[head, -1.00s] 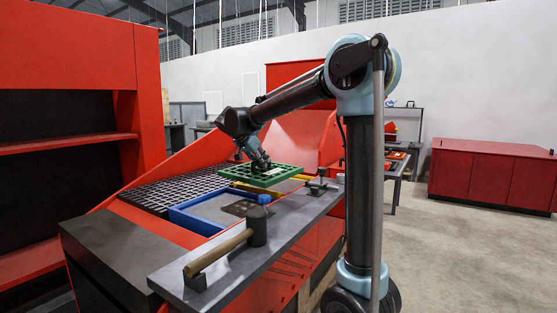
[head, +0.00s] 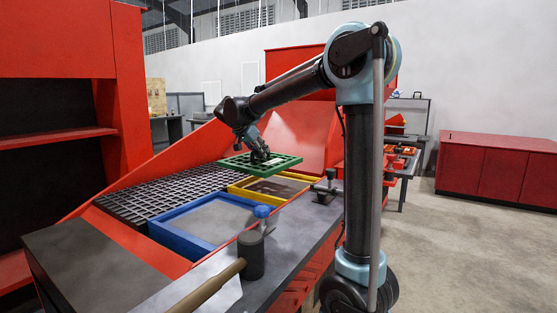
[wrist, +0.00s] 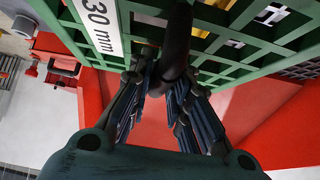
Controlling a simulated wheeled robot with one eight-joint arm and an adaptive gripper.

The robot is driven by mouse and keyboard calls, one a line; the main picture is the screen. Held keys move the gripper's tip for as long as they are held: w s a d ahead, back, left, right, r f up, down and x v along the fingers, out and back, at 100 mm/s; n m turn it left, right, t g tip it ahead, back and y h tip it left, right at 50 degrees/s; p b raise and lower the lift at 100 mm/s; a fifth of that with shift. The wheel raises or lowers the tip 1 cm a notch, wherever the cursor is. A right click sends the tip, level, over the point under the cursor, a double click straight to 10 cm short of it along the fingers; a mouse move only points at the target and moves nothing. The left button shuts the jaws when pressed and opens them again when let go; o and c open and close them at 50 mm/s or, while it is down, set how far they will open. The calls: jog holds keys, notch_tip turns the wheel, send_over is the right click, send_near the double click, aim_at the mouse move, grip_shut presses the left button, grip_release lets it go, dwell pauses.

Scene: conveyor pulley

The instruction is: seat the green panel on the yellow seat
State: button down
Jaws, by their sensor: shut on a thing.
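My gripper (head: 260,155) is shut on a dark handle on top of the green panel (head: 250,167). The panel is a lattice, held roughly level in the air. In the wrist view the panel (wrist: 225,45) fills the upper part, with a white "30 mm" label (wrist: 97,22). The yellow seat (head: 246,196) is a rectangular frame in the red machine, just below the panel and partly hidden by it. The panel looks apart from the seat and set toward its far left side. Some yellow shows through the lattice in the wrist view.
A blue frame (head: 178,240) lies beside the yellow seat, nearer the camera. A black grid (head: 165,192) is to the left. A grey ledge along the front carries a blue-headed knob (head: 262,212), a dark post (head: 250,256) with a handle, and a clamp (head: 325,188).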

aim_at(279, 158)
jog(key=shift+n+t+y, duration=0.3)
jog(key=shift+n, duration=0.2)
jog(key=d+f, duration=0.1)
jog(key=d, duration=0.1)
jog(key=d+f, duration=0.1)
jog(key=d, duration=0.2)
jog(key=d+f, duration=0.1)
jog(key=d, duration=0.1)
jog(key=shift+w+d+f, duration=0.1)
jog(key=shift+w+d, duration=0.1)
jog(key=shift+w, duration=0.15)
jog(key=shift+f, duration=0.2)
jog(key=shift+f, duration=1.75)
jog(key=shift+s+a+f, duration=0.1)
jog(key=shift+s+f, duration=0.05)
jog(key=shift+f, duration=1.25)
dwell(2.8)
jog(key=c, duration=1.4)
grip_release()
